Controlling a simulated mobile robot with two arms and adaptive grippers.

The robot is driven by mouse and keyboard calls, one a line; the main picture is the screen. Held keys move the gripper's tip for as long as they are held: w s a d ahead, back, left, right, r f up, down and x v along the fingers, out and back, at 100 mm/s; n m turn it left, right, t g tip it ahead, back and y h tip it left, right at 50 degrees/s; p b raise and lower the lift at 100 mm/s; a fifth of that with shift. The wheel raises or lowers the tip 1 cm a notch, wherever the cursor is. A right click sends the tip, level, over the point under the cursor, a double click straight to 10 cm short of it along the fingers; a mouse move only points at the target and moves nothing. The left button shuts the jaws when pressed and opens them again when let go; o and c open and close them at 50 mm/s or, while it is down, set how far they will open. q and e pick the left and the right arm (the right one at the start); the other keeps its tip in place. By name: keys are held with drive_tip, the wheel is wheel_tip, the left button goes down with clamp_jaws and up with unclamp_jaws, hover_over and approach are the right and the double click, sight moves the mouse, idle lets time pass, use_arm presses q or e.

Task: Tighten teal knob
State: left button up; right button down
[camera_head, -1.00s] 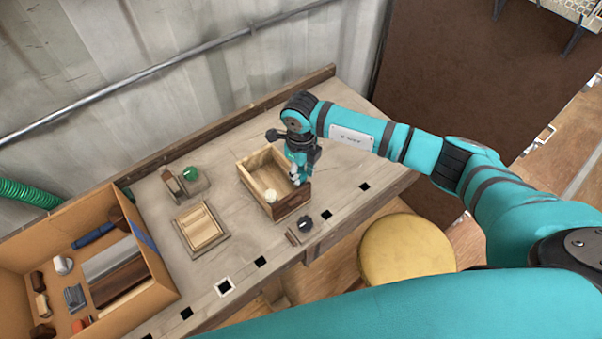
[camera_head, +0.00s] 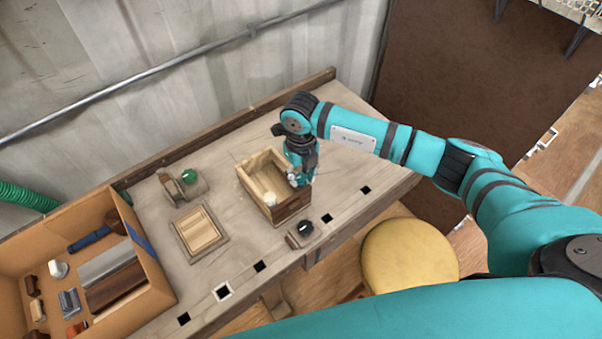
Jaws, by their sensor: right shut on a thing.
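My right gripper (camera_head: 295,181) points down at the right front corner of an open wooden box (camera_head: 245,184) on the workbench. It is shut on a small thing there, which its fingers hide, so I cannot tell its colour. A white round knob (camera_head: 270,199) shows at the box's front left. A green round knob (camera_head: 190,176) sits on a small wooden fixture at the back of the bench, apart from the gripper. I cannot make out a clearly teal knob. My left gripper is out of view.
The workbench (camera_head: 240,242) also holds a slatted wooden tray (camera_head: 200,229) and a black knob-like part (camera_head: 306,227) near the front edge. A cardboard box (camera_head: 150,298) of tools stands at the left. A yellow stool (camera_head: 408,252) is in front of the bench.

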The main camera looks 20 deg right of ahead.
sight(301, 177)
drive_tip(key=c, duration=1)
unclamp_jaws()
wheel_tip(301, 177, up, 12)
